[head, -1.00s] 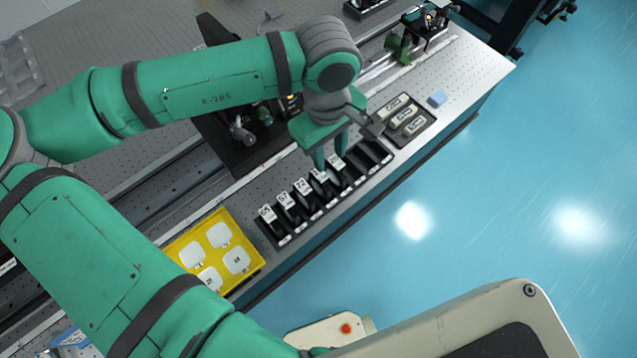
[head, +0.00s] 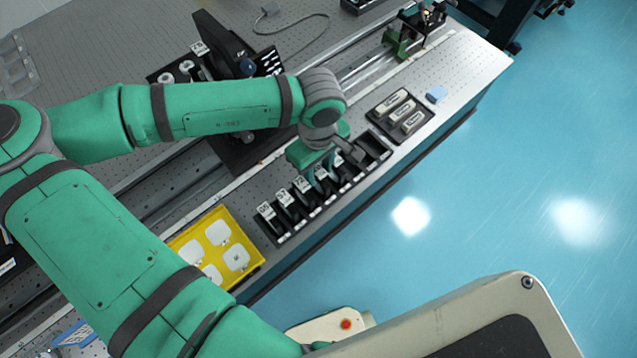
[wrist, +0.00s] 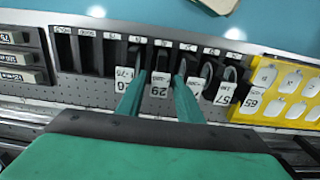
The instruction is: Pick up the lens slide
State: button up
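Several lens slides with white number labels stand upright in a black slotted rack (head: 374,149). In the wrist view the slide labelled 29 (wrist: 158,86) lies between my two fingers. My gripper (wrist: 159,77) is open, one finger on each side of that slide; I cannot tell if either touches it. Slide 76 (wrist: 131,76) is left of it, and slides 57 (wrist: 225,92) and 65 (wrist: 250,102) are to the right. In the head view my gripper (head: 322,174) is low over the rack and partly hides the middle slides.
A yellow tray (head: 251,258) with white pieces stands beside the rack's near end. A dark tray (head: 378,118) with labelled blocks and a small blue block (head: 436,94) sit past its far end. Black optics equipment (head: 225,50) stands behind my arm. The table edge runs close by.

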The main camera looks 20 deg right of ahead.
jog(key=shift+f, duration=0.45)
grip_shut()
